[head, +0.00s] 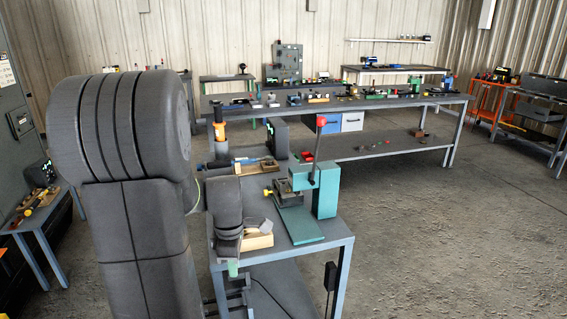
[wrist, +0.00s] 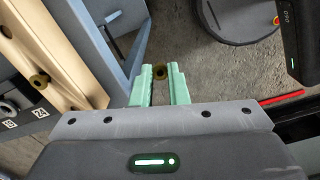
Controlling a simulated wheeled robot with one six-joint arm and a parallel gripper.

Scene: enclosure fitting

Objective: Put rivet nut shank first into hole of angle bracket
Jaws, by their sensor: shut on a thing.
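My gripper (wrist: 165,72) shows in the wrist view with two pale green fingers. The nut's shank is hard to make out. In the head view my gripper's green fingertips (head: 232,268) hang beside the near edge of the workbench, below the bench top. I cannot pick out the angle bracket with certainty in either view.
In the head view, a wooden block (head: 257,241) and a green press (head: 325,190) with a red-knobbed lever stand on the workbench (head: 328,240). Open floor lies to the right.

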